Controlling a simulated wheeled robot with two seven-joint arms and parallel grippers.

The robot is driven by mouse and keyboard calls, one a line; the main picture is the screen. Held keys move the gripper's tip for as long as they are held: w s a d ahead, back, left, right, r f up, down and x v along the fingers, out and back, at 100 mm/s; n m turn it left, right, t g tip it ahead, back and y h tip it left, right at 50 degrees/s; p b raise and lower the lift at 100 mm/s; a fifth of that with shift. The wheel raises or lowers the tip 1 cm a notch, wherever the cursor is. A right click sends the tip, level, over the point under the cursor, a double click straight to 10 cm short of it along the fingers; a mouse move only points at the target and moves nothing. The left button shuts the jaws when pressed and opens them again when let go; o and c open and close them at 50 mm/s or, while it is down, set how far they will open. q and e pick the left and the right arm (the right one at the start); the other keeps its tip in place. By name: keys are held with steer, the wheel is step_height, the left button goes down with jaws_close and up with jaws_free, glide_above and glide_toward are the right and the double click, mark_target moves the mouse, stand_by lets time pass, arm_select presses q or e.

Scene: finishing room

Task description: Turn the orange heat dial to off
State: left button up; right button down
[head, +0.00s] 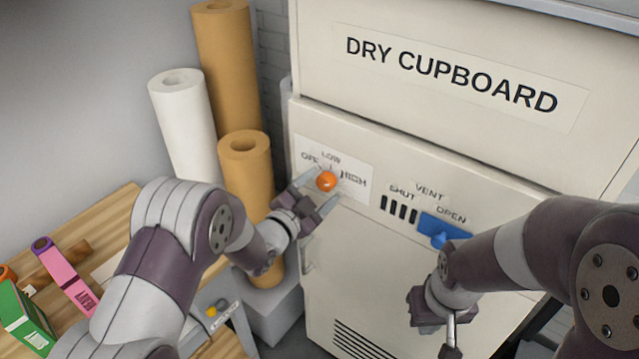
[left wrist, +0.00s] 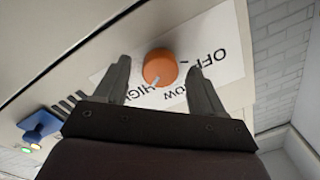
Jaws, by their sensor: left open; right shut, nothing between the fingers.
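The orange heat dial (head: 326,181) sits on a white label with OFF, LOW and HIGH on the dry cupboard's front. In the left wrist view the dial (left wrist: 160,67) appears upside down, between my open fingers and touching neither as far as I can see. A pale mark at its lower edge there seems to point toward the HIGH side, but the exact setting is hard to tell. My left gripper (head: 317,192) is open, its fingers either side of the dial. My right gripper (head: 450,338) is shut and empty, low in front of the cupboard.
A blue vent slider (head: 440,231) is at the OPEN side, beside dark slots (head: 398,208). Tall white (head: 184,125) and brown rolls (head: 247,165) stand left of the cupboard. A wooden bench (head: 115,212) holds a green box (head: 22,318) and a pink item (head: 64,275).

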arm_select(q)
steer(key=shift+w+d, duration=0.15)
steer(key=shift+w, duration=0.25)
steer(key=c, duration=1.1)
steer(key=shift+o, duration=0.2)
